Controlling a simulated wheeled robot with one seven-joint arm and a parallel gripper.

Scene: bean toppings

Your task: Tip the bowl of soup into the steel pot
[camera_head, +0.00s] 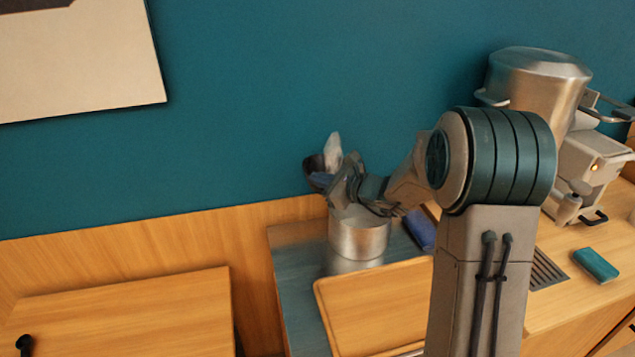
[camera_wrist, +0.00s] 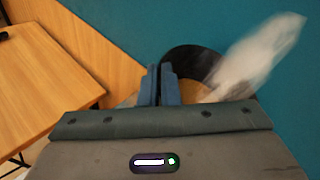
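A dark bowl (camera_head: 314,166) is held up just above and left of the steel pot (camera_head: 358,240). It looks tilted, and my gripper and wrist partly cover it. In the wrist view the dark bowl (camera_wrist: 188,62) is behind my gripper's blue fingers (camera_wrist: 160,86), with a tan-orange patch inside it. The fingers are close together and appear shut on the bowl's rim. My gripper (camera_head: 332,182) is above the pot's opening, which it mostly hides. A blurred whitish shape (camera_wrist: 258,55) rises from the bowl. I cannot tell what it is.
The pot stands on a dark counter (camera_head: 292,262) against the teal wall. A wooden tray (camera_head: 380,305) is in front, and a blue item (camera_head: 420,229) is beside the pot. A large lidded pot (camera_head: 540,85) is above a grey machine (camera_head: 590,165) at right. A wooden table (camera_head: 120,315) is left.

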